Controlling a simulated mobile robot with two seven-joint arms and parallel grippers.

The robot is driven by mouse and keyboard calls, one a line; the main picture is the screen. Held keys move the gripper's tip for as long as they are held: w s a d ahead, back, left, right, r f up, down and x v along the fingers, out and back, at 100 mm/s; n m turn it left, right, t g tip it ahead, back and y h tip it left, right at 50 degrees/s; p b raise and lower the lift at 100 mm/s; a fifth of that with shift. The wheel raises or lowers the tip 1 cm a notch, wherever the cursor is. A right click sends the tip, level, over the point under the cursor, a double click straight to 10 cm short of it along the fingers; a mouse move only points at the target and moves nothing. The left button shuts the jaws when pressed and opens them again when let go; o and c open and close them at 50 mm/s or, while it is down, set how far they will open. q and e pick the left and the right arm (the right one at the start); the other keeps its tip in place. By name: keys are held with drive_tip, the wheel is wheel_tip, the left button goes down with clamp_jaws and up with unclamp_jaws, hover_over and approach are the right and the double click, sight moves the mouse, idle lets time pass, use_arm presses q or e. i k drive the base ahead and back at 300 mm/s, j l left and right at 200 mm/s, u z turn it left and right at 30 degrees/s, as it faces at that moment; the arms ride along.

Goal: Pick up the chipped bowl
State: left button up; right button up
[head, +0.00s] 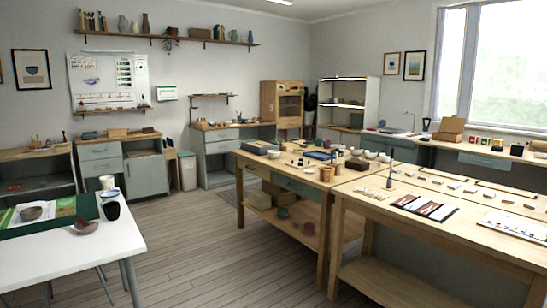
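Pale bowls (370,154) stand at the back of the middle wooden table. All are too small in the head view to tell which one is chipped. Neither of my grippers is in view.
Wooden worktables (345,208) with many small items fill the middle and right. Bare wooden floor (190,245) lies between the white table and the worktables.

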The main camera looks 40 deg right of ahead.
sight(274, 154)
drive_tip(key=i+l+z, duration=0.4)
drive_tip(key=i, duration=0.15)
drive_tip(key=i+z, duration=0.4)
drive_tip(key=i, duration=0.2)
drive_tip(key=i+z, duration=0.1)
drive_tip(key=i, duration=2.75)
